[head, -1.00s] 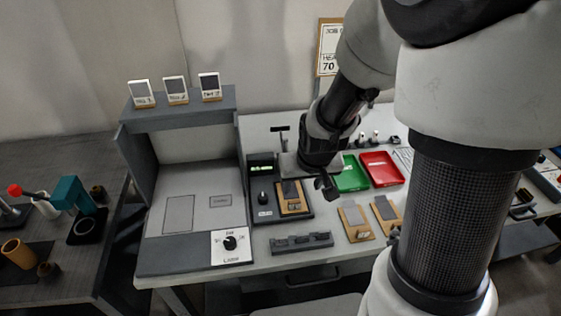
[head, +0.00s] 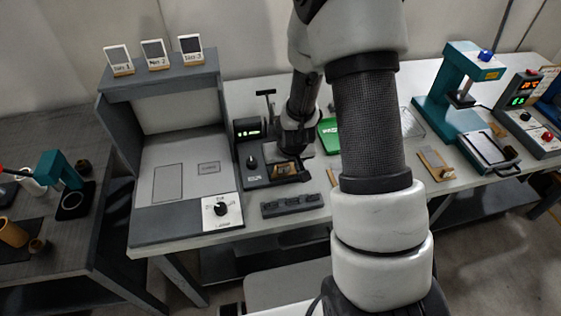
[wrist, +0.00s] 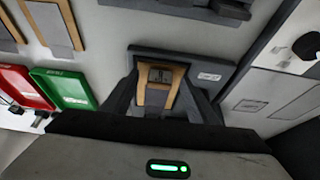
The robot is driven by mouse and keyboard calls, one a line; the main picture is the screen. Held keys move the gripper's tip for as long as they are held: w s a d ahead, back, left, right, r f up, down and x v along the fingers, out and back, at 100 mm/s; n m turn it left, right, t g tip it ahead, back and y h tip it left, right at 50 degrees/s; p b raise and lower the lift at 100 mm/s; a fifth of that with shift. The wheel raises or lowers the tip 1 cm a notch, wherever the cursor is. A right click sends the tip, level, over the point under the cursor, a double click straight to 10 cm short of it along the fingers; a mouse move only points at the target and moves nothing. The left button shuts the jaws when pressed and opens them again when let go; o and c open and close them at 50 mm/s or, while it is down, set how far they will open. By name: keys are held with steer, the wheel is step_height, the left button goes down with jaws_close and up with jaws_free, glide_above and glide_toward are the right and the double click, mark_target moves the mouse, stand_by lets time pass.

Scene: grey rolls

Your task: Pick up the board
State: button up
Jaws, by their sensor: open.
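The board (head: 287,168) is a small wooden piece with a dark plate on it, lying in a dark fixture on the bench. In the wrist view the board (wrist: 154,97) sits centrally, its wooden end with a dark block showing at the top. My gripper (head: 292,165) is low over the fixture. In the wrist view my gripper's open dark fingers (wrist: 163,102) appear on either side of the board. Whether they touch it cannot be told. The board's near part is hidden by the gripper body.
The fixture (head: 254,182) has a knob and a lit green display behind. A dark slotted block (head: 293,205) lies in front. A grey station with a dial (head: 221,210) stands left. Green (wrist: 66,88) and red (wrist: 22,86) trays and other wooden boards (wrist: 53,24) lie nearby. A teal press (head: 462,70) stands right.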

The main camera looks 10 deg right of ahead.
steer(key=shift+f, duration=0.1)
steer(key=c, duration=1.3)
steer(key=shift+o, duration=0.2)
